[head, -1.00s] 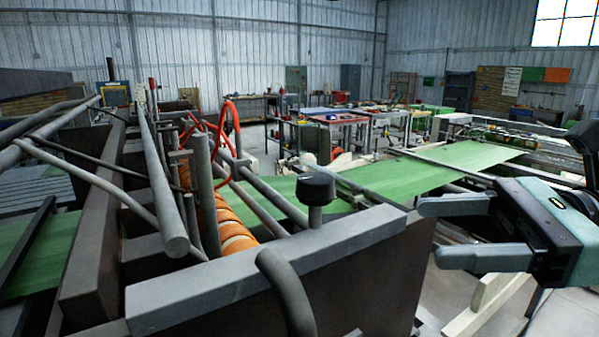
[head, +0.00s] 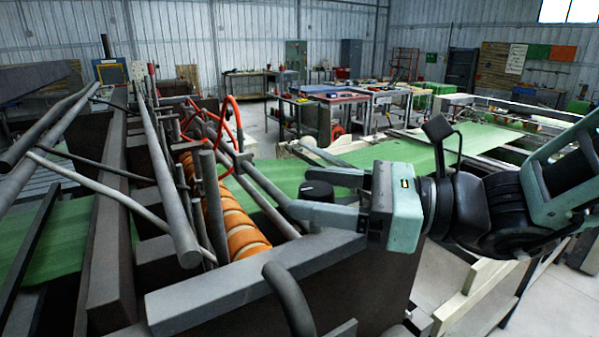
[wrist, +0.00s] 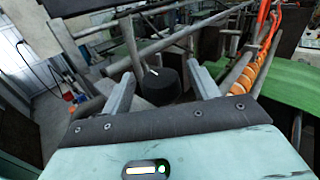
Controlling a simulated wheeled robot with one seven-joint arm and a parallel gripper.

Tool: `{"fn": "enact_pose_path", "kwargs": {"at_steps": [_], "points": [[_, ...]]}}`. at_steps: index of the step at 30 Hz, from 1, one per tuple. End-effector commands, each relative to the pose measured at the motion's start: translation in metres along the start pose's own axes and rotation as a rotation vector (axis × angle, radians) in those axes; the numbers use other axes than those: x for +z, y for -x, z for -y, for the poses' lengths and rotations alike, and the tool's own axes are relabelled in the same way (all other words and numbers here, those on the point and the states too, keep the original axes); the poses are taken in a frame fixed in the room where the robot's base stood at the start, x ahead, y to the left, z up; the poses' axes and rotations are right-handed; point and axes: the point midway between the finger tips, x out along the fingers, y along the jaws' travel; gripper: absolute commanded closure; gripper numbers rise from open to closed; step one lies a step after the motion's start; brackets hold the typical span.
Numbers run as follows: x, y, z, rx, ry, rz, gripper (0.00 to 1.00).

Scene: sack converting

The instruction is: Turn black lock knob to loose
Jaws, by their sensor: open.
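The black lock knob (head: 317,191) stands on the grey top edge of the machine frame, partly behind my gripper in the head view. In the wrist view the knob (wrist: 161,84) shows a white mark on its top and lies between the two fingers, a little beyond their tips. My gripper (head: 310,192) is open, its fingers pointing left at the knob's height. In the wrist view the gripper (wrist: 160,82) has a clear gap on both sides of the knob. I cannot tell whether a finger touches it.
A curved grey handle (head: 288,298) rises in front of the frame beam (head: 250,282). Grey bars (head: 165,180) and an orange-wrapped roller (head: 235,222) lie to the left. A green web (head: 440,155) runs behind. Open floor shows at the lower right.

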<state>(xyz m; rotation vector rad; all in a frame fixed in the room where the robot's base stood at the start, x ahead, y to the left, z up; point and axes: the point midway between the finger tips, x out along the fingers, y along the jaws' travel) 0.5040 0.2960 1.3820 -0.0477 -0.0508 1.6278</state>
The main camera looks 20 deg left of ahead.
Motion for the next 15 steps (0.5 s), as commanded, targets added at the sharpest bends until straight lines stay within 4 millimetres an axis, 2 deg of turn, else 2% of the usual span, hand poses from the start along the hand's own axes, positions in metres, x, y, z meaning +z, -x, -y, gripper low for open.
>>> {"fn": "enact_pose_path", "kwargs": {"at_steps": [1, 6, 15], "points": [[0.003, -0.008, 0.0, 0.003, -0.002, 0.0, 0.4], [0.001, -0.024, 0.0, 0.001, 0.0, 0.0, 0.4], [-0.001, -0.028, 0.0, -0.001, 0.0, -0.001, 0.4]]}}
